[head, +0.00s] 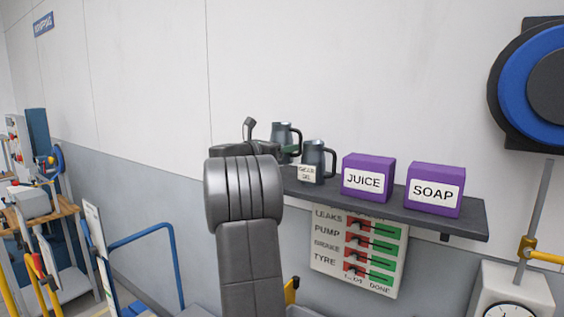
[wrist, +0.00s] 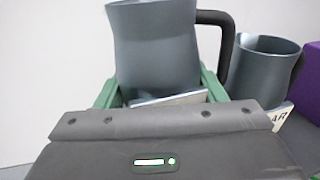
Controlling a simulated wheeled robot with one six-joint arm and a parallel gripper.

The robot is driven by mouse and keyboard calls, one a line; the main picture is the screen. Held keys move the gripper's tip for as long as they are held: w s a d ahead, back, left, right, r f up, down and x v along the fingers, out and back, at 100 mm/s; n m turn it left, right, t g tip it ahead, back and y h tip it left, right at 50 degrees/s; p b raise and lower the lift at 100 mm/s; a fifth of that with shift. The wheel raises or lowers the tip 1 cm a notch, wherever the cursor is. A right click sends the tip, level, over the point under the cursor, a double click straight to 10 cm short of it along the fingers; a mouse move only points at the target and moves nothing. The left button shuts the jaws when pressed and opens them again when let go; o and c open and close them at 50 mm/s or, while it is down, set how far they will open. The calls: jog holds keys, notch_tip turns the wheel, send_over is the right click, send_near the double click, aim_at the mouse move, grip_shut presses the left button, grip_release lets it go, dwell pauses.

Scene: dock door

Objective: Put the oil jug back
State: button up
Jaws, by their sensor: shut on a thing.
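A dark grey-blue jug (head: 281,131) with a dark handle on its right is at the left end of the wall shelf, partly hidden by my arm. In the wrist view the same jug (wrist: 153,50) is upright between the green fingers of my gripper (wrist: 158,88), which is shut on it. A pale label on its front is seen nearly edge-on and cannot be read. I cannot tell whether its base touches the shelf. A second, similar jug (head: 315,155) stands just to its right, with a label that seems to read GEAR OIL. It also shows in the wrist view (wrist: 260,68).
The dark shelf (head: 466,219) also holds a purple JUICE box (head: 368,164) and a purple SOAP box (head: 434,174) to the right. A checklist board (head: 335,255) with red and green sliders hangs below. A blue round reel (head: 520,75) is at upper right.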

aim_at(282, 161)
jog(key=shift+f, duration=2.15)
jog(key=shift+f, duration=0.15)
jog(key=o, duration=1.1)
jog(key=shift+o, duration=0.2)
jog(key=shift+r, duration=0.25)
jog(key=b+v, duration=0.3)
jog(key=v, duration=0.9)
